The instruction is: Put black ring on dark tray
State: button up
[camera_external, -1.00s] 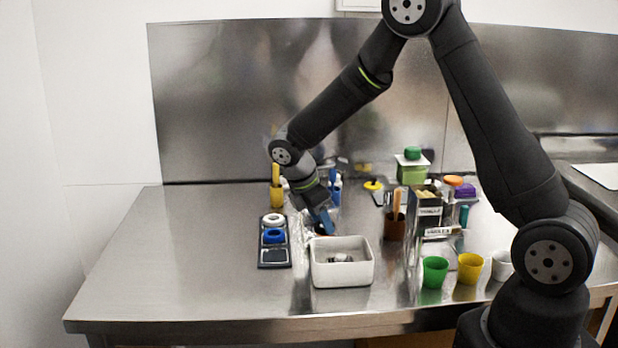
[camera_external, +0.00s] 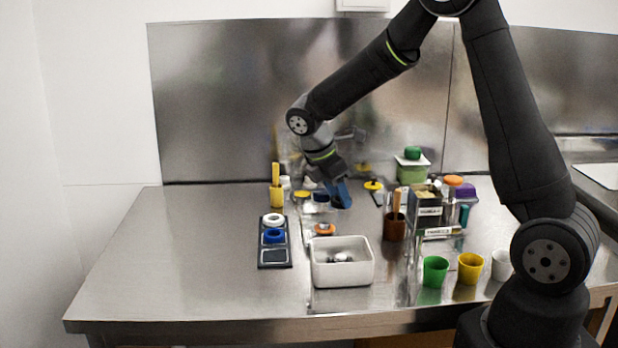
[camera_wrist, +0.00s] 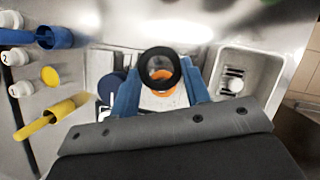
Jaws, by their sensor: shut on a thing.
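The black ring (camera_wrist: 143,68) is held between the blue fingertips of my gripper (camera_wrist: 160,88) in the wrist view, its hole facing the camera. In the external view my gripper (camera_external: 342,194) is above the back middle of the table, behind the white bin and to the right of the dark tray; the ring is hard to make out there. The dark tray (camera_external: 261,247) lies on the left part of the table. A white ring (camera_external: 273,219) is in its back place and a blue ring (camera_external: 273,236) in its middle place. Its front place (camera_external: 275,256) is empty.
A white bin (camera_external: 342,272) with small metal items stands right of the tray. An orange ring (camera_external: 324,229) lies behind the bin. A yellow-handled tool stands in a holder (camera_external: 277,197) behind the tray. Cups and containers crowd the right. The table's left side is clear.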

jog(key=d+r, duration=0.4)
jog(key=d, duration=0.3)
jog(key=n+t+y, duration=0.2)
jog(key=n+y, duration=0.4)
jog(key=n, duration=1.2)
send_over(275, 254)
jog(key=s, duration=0.1)
jog(key=f, duration=0.9)
jog(key=shift+d+f, duration=0.15)
jog(key=shift+d, duration=0.15)
jog(key=shift+a+f, duration=0.15)
jog(key=shift+f+t, duration=0.3)
jog(key=shift+f, duration=1.6)
jog(key=shift+f, duration=0.15)
jog(key=o, duration=1)
